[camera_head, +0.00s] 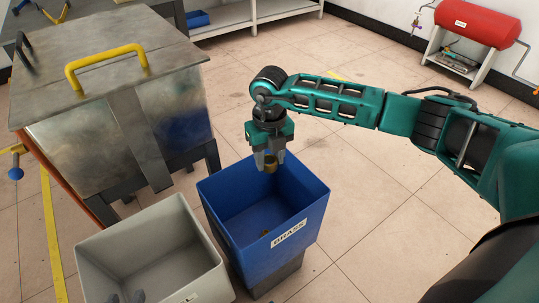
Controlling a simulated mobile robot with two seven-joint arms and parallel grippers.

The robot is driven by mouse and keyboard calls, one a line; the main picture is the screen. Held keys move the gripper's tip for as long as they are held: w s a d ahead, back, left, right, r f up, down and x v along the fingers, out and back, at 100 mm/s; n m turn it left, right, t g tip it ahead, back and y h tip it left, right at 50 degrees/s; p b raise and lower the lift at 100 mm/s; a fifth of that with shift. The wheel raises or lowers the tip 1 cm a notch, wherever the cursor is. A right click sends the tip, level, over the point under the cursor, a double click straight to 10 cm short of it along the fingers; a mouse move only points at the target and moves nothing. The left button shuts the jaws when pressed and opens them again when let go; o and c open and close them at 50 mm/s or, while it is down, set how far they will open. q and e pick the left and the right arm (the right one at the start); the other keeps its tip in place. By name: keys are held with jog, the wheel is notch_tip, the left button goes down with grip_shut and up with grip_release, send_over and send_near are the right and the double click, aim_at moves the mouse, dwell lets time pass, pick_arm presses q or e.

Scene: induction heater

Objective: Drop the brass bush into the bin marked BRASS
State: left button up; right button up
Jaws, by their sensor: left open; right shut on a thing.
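My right gripper (270,164) is shut on the brass bush (270,163), a small gold-brown piece whose sides are partly covered by the fingers. It points down over the open top of the blue bin marked BRASS (312,247), near its back wall. A small brownish piece (264,233) shows low inside this bin.
A grey bin (150,232) stands left of the blue bin. A metal cabinet (165,115) with a yellow handle (105,66) stands behind them. A red tank (478,24) is at the back right. The tiled floor behind the blue bin is clear.

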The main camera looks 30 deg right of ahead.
notch_tip(320, 180, down, 4)
jog(key=shift+r+b, duration=0.1)
jog(key=shift+b, duration=1.15)
jog(key=o, duration=1.2)
pick_arm(q)
jog(key=shift+w+d+f, duration=0.1)
jog(key=shift+d+f, duration=0.45)
jog(key=shift+f, duration=0.2)
pick_arm(e)
notch_tip(320, 180, up, 13)
jog(key=p, duration=0.4)
send_over(270, 167)
jog(key=w, duration=0.2)
pick_arm(q)
jog(key=shift+s+a+r, duration=0.25)
jog(key=shift+a+r, duration=0.3)
jog(key=shift+r, duration=0.2)
pick_arm(e)
jog(key=shift+s+d, duration=0.15)
jog(key=shift+d, duration=0.25)
